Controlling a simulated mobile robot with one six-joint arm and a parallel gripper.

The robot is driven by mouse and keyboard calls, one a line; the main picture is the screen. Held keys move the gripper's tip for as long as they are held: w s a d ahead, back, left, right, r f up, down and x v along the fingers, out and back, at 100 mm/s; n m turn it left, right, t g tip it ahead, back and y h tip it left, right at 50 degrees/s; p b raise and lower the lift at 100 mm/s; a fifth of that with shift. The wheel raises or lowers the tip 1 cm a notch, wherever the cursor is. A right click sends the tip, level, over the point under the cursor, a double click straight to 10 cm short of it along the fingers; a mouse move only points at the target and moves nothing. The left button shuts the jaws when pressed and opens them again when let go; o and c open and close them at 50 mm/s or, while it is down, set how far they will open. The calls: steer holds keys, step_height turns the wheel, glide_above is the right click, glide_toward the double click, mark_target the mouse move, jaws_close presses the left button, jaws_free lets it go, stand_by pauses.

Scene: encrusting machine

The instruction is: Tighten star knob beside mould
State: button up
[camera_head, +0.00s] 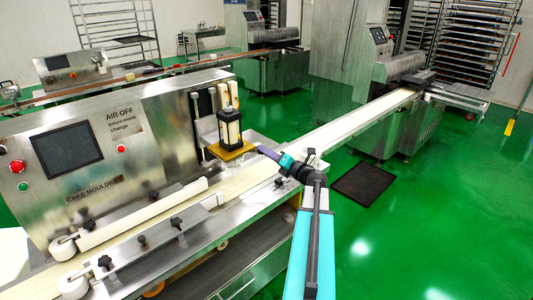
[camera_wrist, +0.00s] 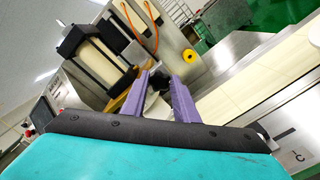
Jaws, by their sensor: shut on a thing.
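The mould (camera_head: 230,128) is a cream block in a black frame above a yellow-brown plate (camera_head: 230,150), on the cake moulder's conveyor. In the wrist view the mould (camera_wrist: 92,60) is at upper left, tilted by the camera angle. My gripper (camera_head: 262,151) reaches in from the right, its purple fingers close to the plate's right edge. In the wrist view my gripper (camera_wrist: 160,78) is shut on a dark star knob (camera_wrist: 158,79) beside the mould. The fingers hide most of the knob, and the head view does not show it clearly.
The cake moulder (camera_head: 95,140) has a dark screen, red and green buttons and several black knobs along its front rail. A white conveyor belt (camera_head: 345,127) runs to the back right. A dark floor mat (camera_head: 363,184) lies on the open green floor.

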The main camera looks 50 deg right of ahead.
steer(key=shift+w+r, duration=0.1)
steer(key=shift+r, duration=0.05)
steer(key=o, duration=1)
steer(key=shift+o, duration=0.3)
steer(key=s+a+b, duration=0.1)
steer(key=s+b, duration=0.2)
steer(key=s, duration=1.1)
steer(key=shift+w, duration=0.1)
